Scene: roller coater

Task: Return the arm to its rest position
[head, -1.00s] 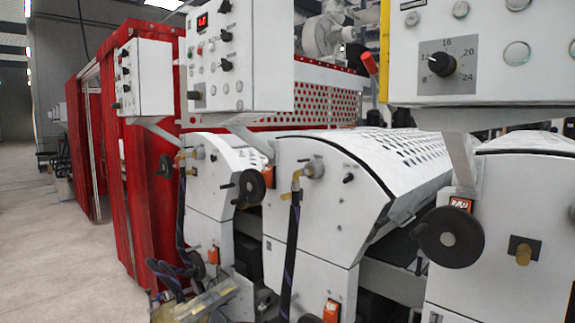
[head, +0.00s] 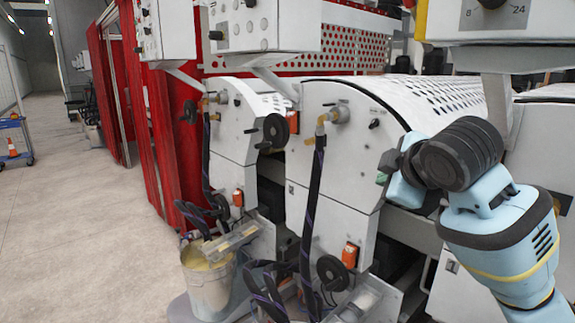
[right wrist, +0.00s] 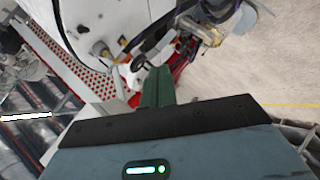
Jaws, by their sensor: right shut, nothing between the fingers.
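My right arm comes in from the lower right of the head view, with a blue wrist and a black joint. Its gripper (head: 384,176) is small in that view and stands in front of the white machine with the perforated hood (head: 425,97). In the right wrist view, the green fingers of my right gripper (right wrist: 157,74) are together, with nothing between them. The right wrist view looks past them at white machine parts and the floor. I cannot tell the exact gap between gripper and machine. My left gripper is not in view.
White coater units with a black handwheel (head: 275,130) and hoses (head: 312,210) stand close by. A bucket (head: 208,285) stands at the lower middle. Red curtains (head: 172,150) hang behind.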

